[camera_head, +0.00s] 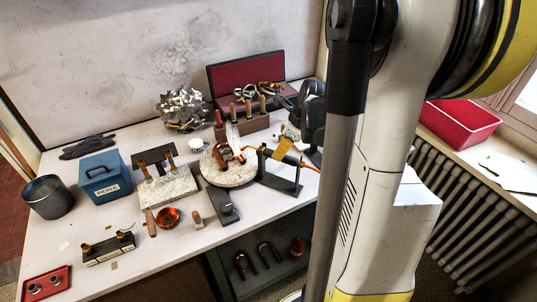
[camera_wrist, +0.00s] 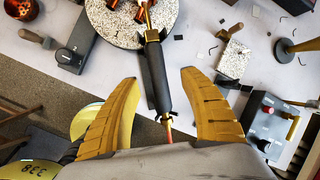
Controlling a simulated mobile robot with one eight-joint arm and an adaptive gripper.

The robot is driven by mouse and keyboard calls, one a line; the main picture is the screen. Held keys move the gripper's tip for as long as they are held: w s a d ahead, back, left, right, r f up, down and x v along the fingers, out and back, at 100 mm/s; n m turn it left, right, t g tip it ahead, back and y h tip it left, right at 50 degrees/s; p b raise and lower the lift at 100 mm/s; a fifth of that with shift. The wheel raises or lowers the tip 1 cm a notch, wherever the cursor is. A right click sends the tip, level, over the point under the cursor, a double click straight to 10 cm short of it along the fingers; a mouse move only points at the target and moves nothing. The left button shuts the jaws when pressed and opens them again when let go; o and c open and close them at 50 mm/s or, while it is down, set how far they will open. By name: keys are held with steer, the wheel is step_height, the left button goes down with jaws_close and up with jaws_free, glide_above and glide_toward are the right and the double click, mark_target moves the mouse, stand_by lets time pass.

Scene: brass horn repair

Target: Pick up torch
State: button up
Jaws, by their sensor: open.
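The torch (camera_wrist: 155,82) has a dark handle with brass fittings at both ends and an orange hose at its near end. It lies between the open yellow fingers of my gripper (camera_wrist: 160,76), with clear gaps on both sides. In the head view the torch (camera_head: 266,154) rests on a dark stand (camera_head: 280,179), its front end towards the round soldering board (camera_head: 228,172). A yellow part of my gripper (camera_head: 284,147) shows just above it there; my arm hides some of the view.
Behind the torch stands a wooden block of handled tools (camera_head: 242,128). The table's front edge is close.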

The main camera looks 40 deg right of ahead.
mark_target(270, 156)
steer(key=b+x, duration=0.2)
steer(key=x, duration=0.4)
steer(key=shift+s+a+f, duration=0.1)
steer(key=shift+s+f, duration=0.05)
steer(key=shift+f, duration=0.05)
steer(key=shift+r, duration=0.1)
jaws_close()
